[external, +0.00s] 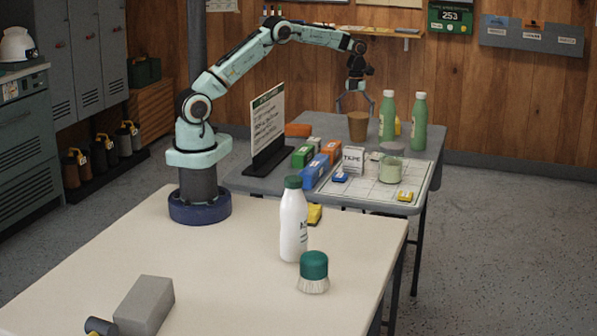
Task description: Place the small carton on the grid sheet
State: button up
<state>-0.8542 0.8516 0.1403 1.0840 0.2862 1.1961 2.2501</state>
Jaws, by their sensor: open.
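The white grid sheet (362,193) lies on the right part of the grey table. A small white carton marked TAPE (352,160) stands at its left side. Several other small boxes stand left of it, among them a blue one (313,174), a green one (302,157) and an orange one (331,152). I cannot tell which is the small carton.
Two green bottles (418,124) stand at the back right. A pale-green jar (390,170) and a small yellow block (405,196) are on the sheet. A sign board (267,122) stands at the left. A white bottle (293,225) and brush (313,268) occupy the near table.

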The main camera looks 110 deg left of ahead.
jog(key=d+r+n, duration=0.4)
jog(key=d+r, duration=0.1)
jog(key=d, duration=0.6)
jog(key=d+r+n, duration=0.4)
jog(key=d+r, duration=0.1)
jog(key=d, duration=0.6)
jog(key=s+d+f+n, duration=0.2)
jog(key=s+d+n, duration=0.9)
jog(key=s+d, duration=0.4)
jog(key=s, duration=0.3)
jog(key=shift+s+d+f+y, duration=0.2)
jog(key=shift+s+y, duration=0.1)
jog(key=shift+y, duration=0.1)
